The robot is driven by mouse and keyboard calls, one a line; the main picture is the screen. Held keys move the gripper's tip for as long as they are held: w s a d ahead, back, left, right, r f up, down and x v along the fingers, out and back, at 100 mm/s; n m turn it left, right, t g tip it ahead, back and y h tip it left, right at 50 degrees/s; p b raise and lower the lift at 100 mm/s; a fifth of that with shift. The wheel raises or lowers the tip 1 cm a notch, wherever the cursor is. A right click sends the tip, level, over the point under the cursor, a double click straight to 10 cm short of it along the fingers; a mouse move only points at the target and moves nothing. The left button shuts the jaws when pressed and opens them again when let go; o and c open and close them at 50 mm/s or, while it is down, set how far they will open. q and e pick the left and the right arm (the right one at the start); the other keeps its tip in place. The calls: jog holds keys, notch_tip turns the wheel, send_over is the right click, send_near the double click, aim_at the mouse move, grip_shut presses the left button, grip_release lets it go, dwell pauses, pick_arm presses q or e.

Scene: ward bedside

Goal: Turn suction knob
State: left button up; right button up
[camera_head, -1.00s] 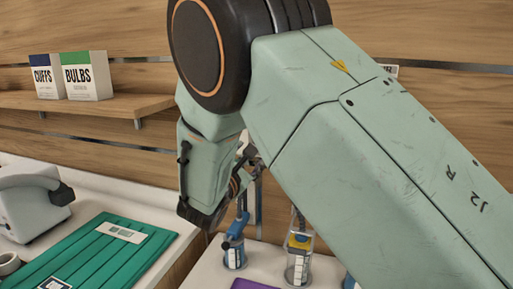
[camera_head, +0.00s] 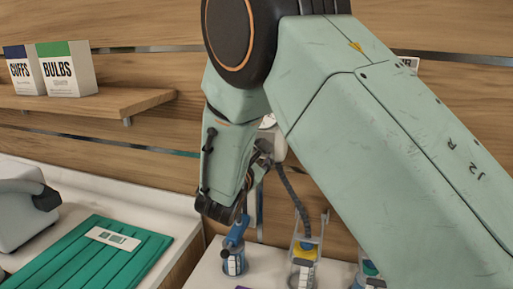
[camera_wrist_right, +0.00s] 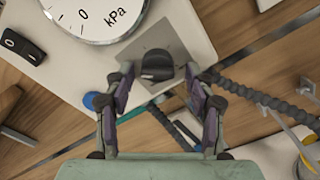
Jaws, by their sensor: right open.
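The suction knob (camera_wrist_right: 156,64) is dark and round, on a grey square plate of a white panel (camera_wrist_right: 80,65). In the right wrist view it lies between the fingertips of my right gripper (camera_wrist_right: 158,72). The gripper is open, with a finger on each side of the knob. I cannot tell whether the fingers touch it. A round kPa gauge (camera_wrist_right: 95,15) sits beside the knob. In the head view the panel (camera_head: 279,146) is mostly hidden behind my right arm, and the knob is hidden. My left gripper is not in view.
A black rocker switch (camera_wrist_right: 22,46) is on the panel. A ribbed hose (camera_head: 290,192) hangs near jars (camera_head: 233,262) (camera_head: 303,268) on the white counter. A green folded item (camera_head: 90,255) and a shelf with boxes (camera_head: 67,70) are at left.

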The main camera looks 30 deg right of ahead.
jog(key=shift+w, duration=0.25)
jog(key=shift+s+a+r, duration=0.1)
jog(key=shift+s+r, duration=0.4)
jog(key=shift+s, duration=0.3)
jog(key=shift+w+f, duration=0.25)
jog(key=shift+w, duration=0.05)
jog(key=shift+c, duration=0.7)
jog(key=shift+w+f, duration=0.15)
jog(key=shift+w, duration=0.15)
jog(key=shift+c, duration=1.6)
jog(key=shift+s+a+r, duration=0.15)
jog(key=shift+a+r, duration=0.05)
jog(key=shift+c, duration=0.6)
jog(key=shift+s+r, duration=0.15)
jog(key=shift+s, duration=0.05)
jog(key=shift+c, duration=0.8)
jog(key=shift+d, duration=0.1)
jog(key=shift+c, duration=2)
pick_arm(q)
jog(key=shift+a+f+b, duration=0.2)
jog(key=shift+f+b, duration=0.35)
jog(key=shift+b, duration=0.05)
pick_arm(e)
jog(key=shift+n, duration=0.4)
